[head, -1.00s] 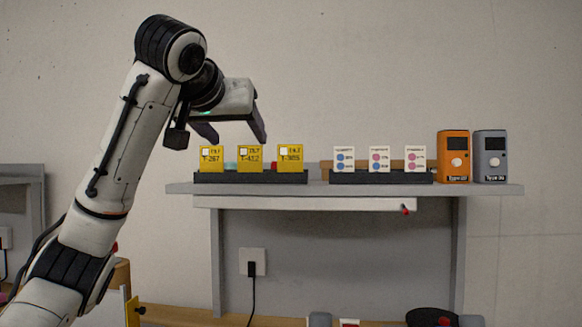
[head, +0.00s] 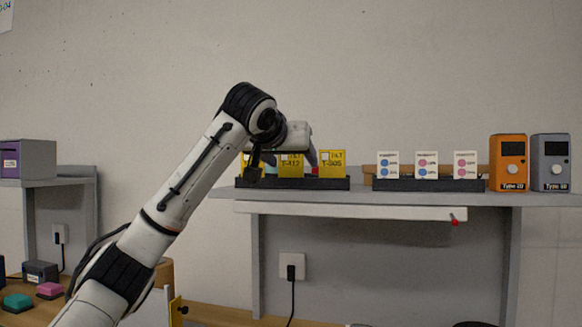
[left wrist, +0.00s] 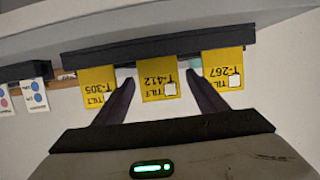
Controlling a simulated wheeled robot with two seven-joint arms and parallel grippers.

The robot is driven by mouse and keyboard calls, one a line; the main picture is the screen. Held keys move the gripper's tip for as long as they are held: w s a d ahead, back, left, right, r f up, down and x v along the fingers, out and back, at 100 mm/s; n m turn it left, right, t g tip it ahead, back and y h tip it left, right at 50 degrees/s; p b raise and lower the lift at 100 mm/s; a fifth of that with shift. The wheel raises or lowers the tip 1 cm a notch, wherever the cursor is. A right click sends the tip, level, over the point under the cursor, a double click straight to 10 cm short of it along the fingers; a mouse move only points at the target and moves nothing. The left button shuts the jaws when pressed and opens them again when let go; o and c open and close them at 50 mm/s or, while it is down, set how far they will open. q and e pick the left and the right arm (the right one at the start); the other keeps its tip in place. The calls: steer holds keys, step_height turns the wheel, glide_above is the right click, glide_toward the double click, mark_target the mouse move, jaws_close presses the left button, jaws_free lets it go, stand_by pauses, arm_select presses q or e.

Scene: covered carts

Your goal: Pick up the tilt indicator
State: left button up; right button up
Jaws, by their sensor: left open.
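Three yellow tilt indicator cards stand in a row in a dark rack (head: 300,184) on the shelf: T-267 (head: 247,160), T-412 (head: 291,168) and T-305 (head: 332,163). My left gripper (head: 295,158) is open at the height of the cards and partly hides T-267. The left wrist view shows the cards upside down. There, the open fingers (left wrist: 161,78) lie on either side of T-412 (left wrist: 158,88), with T-305 (left wrist: 97,82) and T-267 (left wrist: 222,75) outside them. Whether the fingers touch T-412 cannot be told. My right gripper is not in view.
Right of the rack, a second dark rack (head: 430,185) holds white cards with coloured dots. An orange device (head: 508,165) and a grey device (head: 551,165) stand at the shelf's right end. The wall (head: 400,80) above is bare. A purple box (head: 25,158) sits at far left.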

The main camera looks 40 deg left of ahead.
arm_select(q)
steer(key=c, duration=1.1)
